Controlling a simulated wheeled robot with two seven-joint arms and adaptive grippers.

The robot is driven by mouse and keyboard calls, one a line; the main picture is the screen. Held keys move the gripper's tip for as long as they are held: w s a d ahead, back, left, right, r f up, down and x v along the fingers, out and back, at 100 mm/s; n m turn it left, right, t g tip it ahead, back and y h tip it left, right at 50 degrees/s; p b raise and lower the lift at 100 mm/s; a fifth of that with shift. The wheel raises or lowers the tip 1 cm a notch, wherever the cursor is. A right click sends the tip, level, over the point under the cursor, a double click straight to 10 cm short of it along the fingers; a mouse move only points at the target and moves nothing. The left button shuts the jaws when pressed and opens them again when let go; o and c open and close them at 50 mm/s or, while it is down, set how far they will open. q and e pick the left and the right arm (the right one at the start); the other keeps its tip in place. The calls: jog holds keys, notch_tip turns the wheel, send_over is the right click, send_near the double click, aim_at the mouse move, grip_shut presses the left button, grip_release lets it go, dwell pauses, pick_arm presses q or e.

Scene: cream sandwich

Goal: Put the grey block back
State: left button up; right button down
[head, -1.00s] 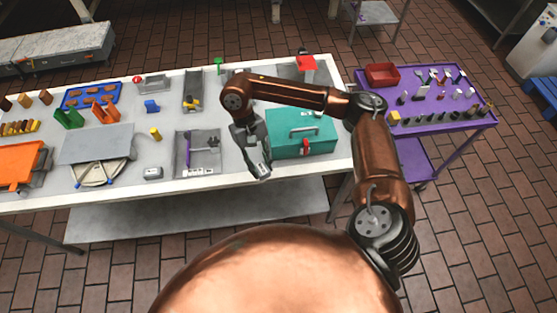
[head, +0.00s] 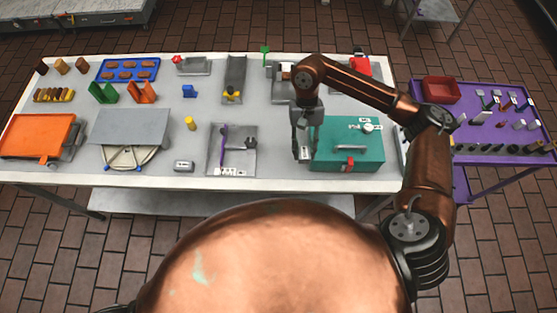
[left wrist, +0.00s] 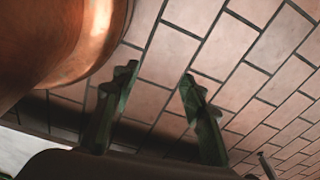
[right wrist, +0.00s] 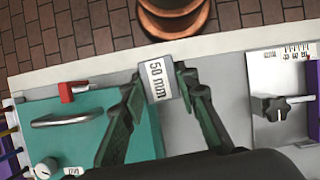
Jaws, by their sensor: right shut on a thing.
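The grey block (right wrist: 175,54) has a white label reading "50 mm" and sits between the fingertips of my right gripper (right wrist: 162,84) in the right wrist view. My right gripper is shut on it, at the left front corner of the teal box (right wrist: 75,104). In the head view my right gripper (head: 303,153) points down there, and the block is too small to make out clearly. My left gripper (left wrist: 155,88) shows only in the left wrist view, open and empty above the brick floor.
The teal box (head: 347,132) has a handle, a red latch and a dial. Left of it, a grey tray (head: 246,128) holds a purple tool and a black knob. A small labelled grey item (head: 184,165) lies near the front edge. A purple cart (head: 480,148) stands at the right.

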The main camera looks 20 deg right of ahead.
pick_arm(q)
jog(key=s+r+p, duration=0.1)
jog(key=s, duration=0.5)
pick_arm(e)
jog(key=s+a+m+t+y+p, duration=0.1)
jog(key=s+a+m+t+y, duration=0.4)
jog(key=s+a+m, duration=1.05)
jog(key=w+d+f+m, duration=0.1)
jog(key=w+d+f, duration=0.2)
jog(key=w, duration=0.2)
jog(key=w+d+f+m+h+p, duration=0.1)
jog(key=w+d+f, duration=0.2)
jog(key=w, duration=0.3)
jog(key=w+d+f+m+p, duration=0.1)
jog(key=w+d+f, duration=0.1)
jog(key=w, duration=0.4)
jog(key=shift+d+f+t, duration=0.4)
jog(key=shift+f, duration=0.15)
jog(key=shift+w+d+f+h+p, duration=0.1)
jog(key=shift+w+f+h+p, duration=0.1)
jog(key=shift+h+p, duration=0.1)
notch_tip(320, 180, down, 3)
jog(key=shift+p, duration=0.5)
pick_arm(q)
jog(key=w+r, duration=0.3)
jog(key=r, duration=0.1)
jog(key=shift+w+r, duration=0.3)
jog(key=shift+w, duration=0.05)
pick_arm(e)
jog(key=shift+f, duration=0.1)
